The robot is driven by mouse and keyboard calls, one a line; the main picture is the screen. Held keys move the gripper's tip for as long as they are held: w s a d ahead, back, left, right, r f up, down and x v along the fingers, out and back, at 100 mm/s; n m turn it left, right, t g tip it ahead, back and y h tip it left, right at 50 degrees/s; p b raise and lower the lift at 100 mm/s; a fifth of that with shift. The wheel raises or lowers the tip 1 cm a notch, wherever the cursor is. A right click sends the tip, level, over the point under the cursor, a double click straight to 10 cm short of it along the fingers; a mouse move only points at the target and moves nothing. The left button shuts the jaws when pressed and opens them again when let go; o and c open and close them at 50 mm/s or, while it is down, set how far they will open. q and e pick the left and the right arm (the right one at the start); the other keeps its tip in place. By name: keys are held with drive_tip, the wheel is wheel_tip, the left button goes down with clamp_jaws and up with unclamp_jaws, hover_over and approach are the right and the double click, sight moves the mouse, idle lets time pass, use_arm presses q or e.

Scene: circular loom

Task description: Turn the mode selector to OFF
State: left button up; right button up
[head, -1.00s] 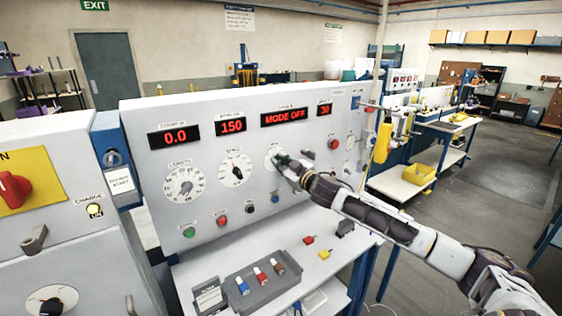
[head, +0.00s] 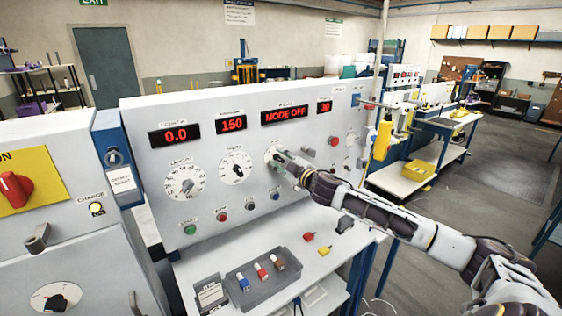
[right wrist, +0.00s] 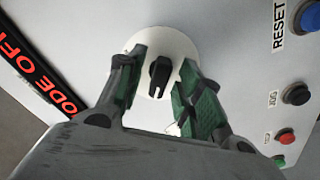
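The mode selector is a black knob (right wrist: 159,77) on a round white dial (right wrist: 178,45) in the right wrist view. My left gripper is in neither view.
Left of the selector are two more dials, one with a grey knob (head: 186,182) and one with a black knob (head: 237,170). Push buttons sit below. A grey tray (head: 263,279) with coloured pieces lies on the shelf. A blue RESET button (right wrist: 310,16) is beside the selector.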

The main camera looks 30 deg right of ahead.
sight(281, 161)
drive_tip(key=shift+s+d+f+b, duration=0.1)
drive_tip(key=shift+s+f+b, duration=0.05)
drive_tip(key=shift+s+b, duration=1.45)
drive_tip(key=shift+s, duration=0.75)
drive_tip(key=shift+s+d, duration=0.15)
drive_tip(key=shift+s, duration=0.95)
